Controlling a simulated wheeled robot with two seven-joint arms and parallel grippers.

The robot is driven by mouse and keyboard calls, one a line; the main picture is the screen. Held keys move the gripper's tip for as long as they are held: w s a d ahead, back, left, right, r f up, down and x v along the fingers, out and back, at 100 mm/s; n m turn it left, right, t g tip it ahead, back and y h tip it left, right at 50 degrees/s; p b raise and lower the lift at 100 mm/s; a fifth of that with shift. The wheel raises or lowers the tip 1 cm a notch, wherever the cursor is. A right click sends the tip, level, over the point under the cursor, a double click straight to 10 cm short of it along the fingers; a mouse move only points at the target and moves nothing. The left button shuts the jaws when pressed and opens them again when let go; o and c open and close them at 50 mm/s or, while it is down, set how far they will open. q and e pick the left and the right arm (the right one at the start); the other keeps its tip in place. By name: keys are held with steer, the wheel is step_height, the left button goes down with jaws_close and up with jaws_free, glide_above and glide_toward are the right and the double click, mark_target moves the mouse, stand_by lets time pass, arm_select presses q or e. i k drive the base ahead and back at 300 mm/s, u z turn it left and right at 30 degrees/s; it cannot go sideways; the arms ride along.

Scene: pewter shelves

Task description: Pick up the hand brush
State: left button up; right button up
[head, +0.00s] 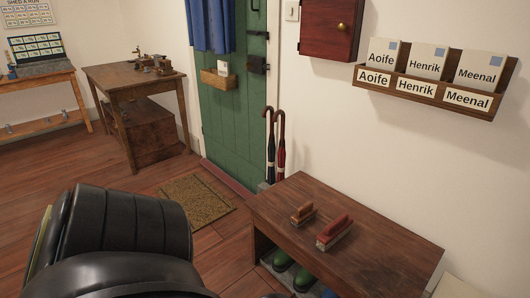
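Two brush-like objects lie apart on top of the dark wooden bench (385,255) at the lower right. One is a small orange-brown block with a raised handle (302,214). The other, to its right and nearer, is larger, with a red top and a paler grey-beige underside (335,232). I cannot tell for certain from this view which one is the hand brush. Neither is touched by a gripper. Neither my left nor my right gripper shows in the head view.
Green boots (303,279) stand under the bench. Umbrellas (281,147) lean in a stand behind it, by the green door (232,110). A letter rack (425,88) hangs above. A doormat (195,200) and open floor lie left of the bench.

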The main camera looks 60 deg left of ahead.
mark_target(336, 231)
steer(key=z, duration=0.05)
steer(key=k, duration=0.15)
steer(key=u, duration=0.95)
steer(key=i, duration=0.7)
steer(key=u, duration=2.65)
steer(key=i, duration=1.6)
steer(key=z, duration=3.55)
steer(key=i, duration=0.35)
steer(key=z, duration=0.15)
